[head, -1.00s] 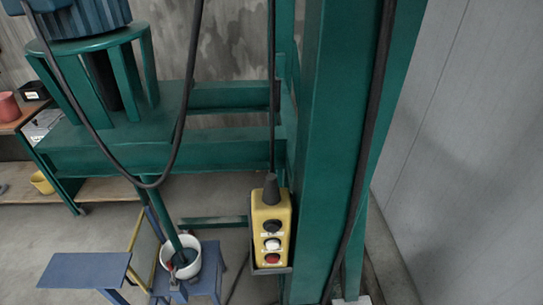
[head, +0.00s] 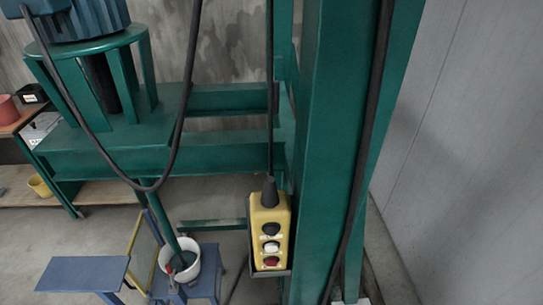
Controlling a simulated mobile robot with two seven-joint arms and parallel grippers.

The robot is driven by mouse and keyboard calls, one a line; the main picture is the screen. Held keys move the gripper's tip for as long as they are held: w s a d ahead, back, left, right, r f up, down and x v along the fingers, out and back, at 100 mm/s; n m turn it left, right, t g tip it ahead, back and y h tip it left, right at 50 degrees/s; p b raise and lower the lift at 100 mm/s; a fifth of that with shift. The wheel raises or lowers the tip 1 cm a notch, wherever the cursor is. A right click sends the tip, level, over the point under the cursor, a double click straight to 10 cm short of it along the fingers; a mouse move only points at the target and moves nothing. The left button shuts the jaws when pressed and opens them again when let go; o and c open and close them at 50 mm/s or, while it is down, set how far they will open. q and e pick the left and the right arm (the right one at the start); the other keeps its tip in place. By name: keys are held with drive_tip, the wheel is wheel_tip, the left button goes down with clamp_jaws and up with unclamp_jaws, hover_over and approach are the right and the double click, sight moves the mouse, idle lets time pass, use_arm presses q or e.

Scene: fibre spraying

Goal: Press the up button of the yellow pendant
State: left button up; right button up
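The yellow pendant (head: 256,240) hangs upright from a black cable, beside the green column, in the lower middle of the head view. It has a black button (head: 271,229) at the top, a white button (head: 271,247) in the middle and a red button (head: 270,262) at the bottom. Small labels by the buttons are too small to read. A dark holder (head: 272,274) shows around its lower edge. Neither of my grippers is in the picture.
The green column (head: 335,150) stands right of the pendant, with a black cable along it. A white bucket (head: 193,262) sits on a blue stool, left of the pendant. A blue bench (head: 82,272) is at lower left. A grey wall (head: 470,150) closes off the right.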

use_arm(q)
clamp_jaws()
drive_tip(key=shift+d, duration=0.1)
idle(0.3)
idle(0.9)
